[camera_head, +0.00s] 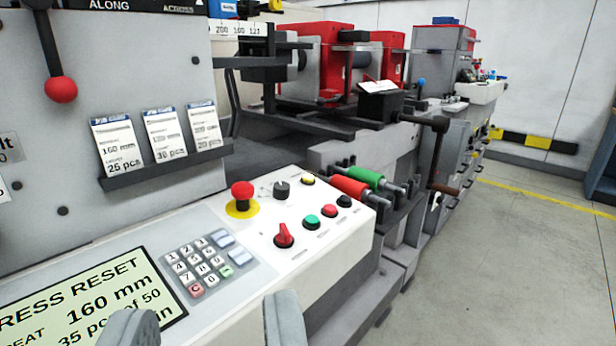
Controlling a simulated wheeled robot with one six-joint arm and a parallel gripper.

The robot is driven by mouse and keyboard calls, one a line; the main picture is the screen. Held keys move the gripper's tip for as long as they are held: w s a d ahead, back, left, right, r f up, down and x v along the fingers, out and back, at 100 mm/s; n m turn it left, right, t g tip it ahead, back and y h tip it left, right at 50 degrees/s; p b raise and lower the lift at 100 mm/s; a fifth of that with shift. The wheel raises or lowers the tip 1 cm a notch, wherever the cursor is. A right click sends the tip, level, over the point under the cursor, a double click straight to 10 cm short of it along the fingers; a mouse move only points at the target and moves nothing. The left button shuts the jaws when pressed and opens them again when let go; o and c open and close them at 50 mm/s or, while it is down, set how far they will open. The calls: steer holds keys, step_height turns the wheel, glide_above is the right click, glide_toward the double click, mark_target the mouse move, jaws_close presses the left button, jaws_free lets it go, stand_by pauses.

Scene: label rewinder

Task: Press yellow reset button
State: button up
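A small yellow button (308,180) sits near the back edge of the white sloping control panel (262,262), right of a black knob (281,189). Its label is too small to read. My gripper (212,306) shows as two grey fingers at the bottom of the view, spread wide with nothing between them. It is nearer the camera than the yellow button and lower left of it in the picture. The display (85,300) at lower left shows "RESS RESET" and "160 mm"; a finger covers part of it.
A red emergency stop (243,191) on a yellow ring stands left of the knob. A red rotary switch (284,235) and green (312,222), red (328,210) and black (344,201) buttons line the front. A keypad (199,264) lies left. Open floor (520,260) is at right.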

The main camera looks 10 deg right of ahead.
jaws_close()
stand_by(1.4)
